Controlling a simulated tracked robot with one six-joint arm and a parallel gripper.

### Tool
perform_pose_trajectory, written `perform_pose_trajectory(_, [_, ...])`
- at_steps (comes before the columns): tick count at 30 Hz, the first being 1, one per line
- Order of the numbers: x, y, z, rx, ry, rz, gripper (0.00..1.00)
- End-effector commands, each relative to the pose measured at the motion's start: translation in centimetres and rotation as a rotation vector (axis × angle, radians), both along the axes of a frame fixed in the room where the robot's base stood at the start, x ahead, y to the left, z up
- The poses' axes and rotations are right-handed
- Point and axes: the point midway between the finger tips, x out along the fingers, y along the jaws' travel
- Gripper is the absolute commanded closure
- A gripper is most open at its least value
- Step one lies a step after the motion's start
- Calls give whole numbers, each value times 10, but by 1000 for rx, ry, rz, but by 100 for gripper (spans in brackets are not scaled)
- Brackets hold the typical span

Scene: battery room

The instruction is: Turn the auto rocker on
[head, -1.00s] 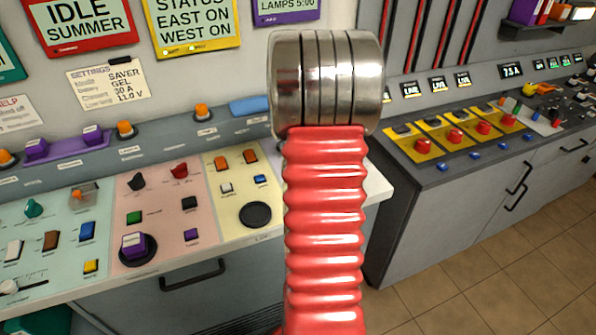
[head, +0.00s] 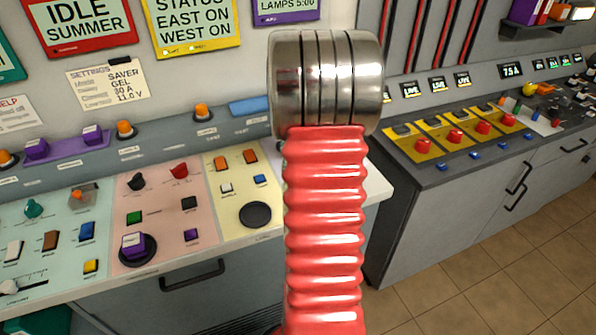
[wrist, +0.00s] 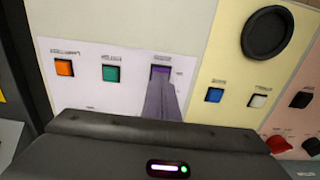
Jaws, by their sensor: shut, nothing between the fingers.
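In the wrist view a pale panel section holds an orange rocker (wrist: 64,67), a green rocker (wrist: 111,73) and a purple rocker (wrist: 160,70) in a row. Their labels are too blurred to read, so I cannot tell by name which is the auto rocker. My gripper (wrist: 158,88) is shut and empty. Its fingertips are at the purple rocker and cover its lower part; I cannot tell whether they touch it. In the head view my red arm hides this section and the gripper.
A red knob (wrist: 278,144) lies further right. The head view shows a second console (head: 445,150) at right and clear floor (head: 490,270).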

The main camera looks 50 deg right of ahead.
Motion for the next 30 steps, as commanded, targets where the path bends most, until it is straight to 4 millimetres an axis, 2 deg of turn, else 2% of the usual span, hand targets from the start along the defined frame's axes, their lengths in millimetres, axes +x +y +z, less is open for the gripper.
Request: perform_pose_trajectory(30, [0, 0, -9, 1, 1, 0, 100])
